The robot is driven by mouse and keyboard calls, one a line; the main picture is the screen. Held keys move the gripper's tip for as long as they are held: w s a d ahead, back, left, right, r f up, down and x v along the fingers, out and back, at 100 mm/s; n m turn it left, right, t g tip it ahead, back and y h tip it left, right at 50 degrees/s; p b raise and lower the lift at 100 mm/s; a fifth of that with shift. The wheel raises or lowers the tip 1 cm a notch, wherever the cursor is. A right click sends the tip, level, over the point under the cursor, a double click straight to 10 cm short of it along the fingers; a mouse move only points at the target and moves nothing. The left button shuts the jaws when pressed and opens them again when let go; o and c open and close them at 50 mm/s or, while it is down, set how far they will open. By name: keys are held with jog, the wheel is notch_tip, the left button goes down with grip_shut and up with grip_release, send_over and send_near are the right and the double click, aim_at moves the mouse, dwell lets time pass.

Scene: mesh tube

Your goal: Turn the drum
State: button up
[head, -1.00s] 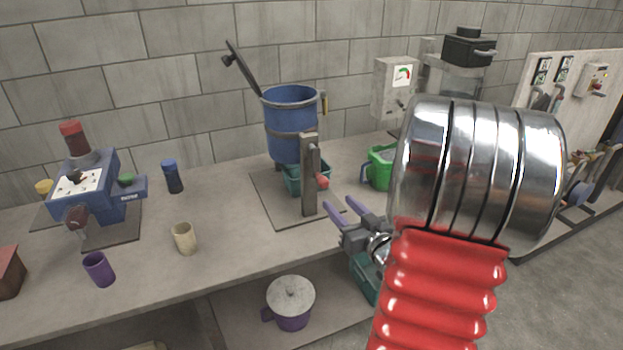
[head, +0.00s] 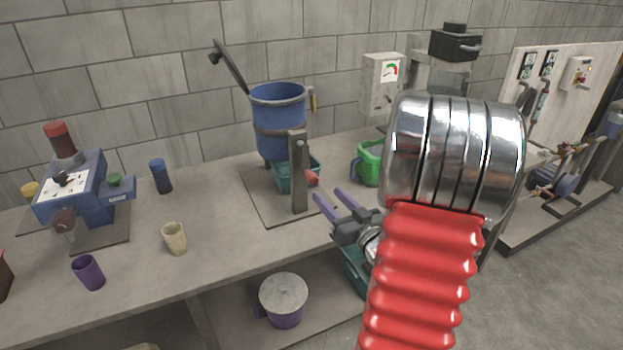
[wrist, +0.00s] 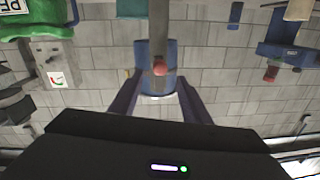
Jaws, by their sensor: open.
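The blue drum (head: 278,112) stands with its lid (head: 230,66) tilted open, mounted behind a grey post (head: 299,172) that carries a red knob (head: 312,177). A teal bin (head: 291,176) sits below the drum on the bench. My gripper (head: 335,199) is open and empty, a little to the right of the post and knob and apart from them. In the wrist view, which appears upside down, the drum (wrist: 156,84) and the red knob (wrist: 160,68) show between my gripper's purple fingers (wrist: 157,98). My arm hides part of the bench at right.
A green container (head: 369,164) and a gauge box (head: 383,84) stand right of the drum. A blue machine (head: 75,192), a dark blue cup (head: 160,176), a beige cup (head: 174,238) and a purple cup (head: 88,272) stand at left. A purple pot (head: 284,302) sits on the lower shelf.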

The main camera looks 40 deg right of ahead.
aim_at(315, 182)
jog(key=x, duration=1)
jog(key=shift+w, duration=0.25)
grip_shut()
dwell(0.4)
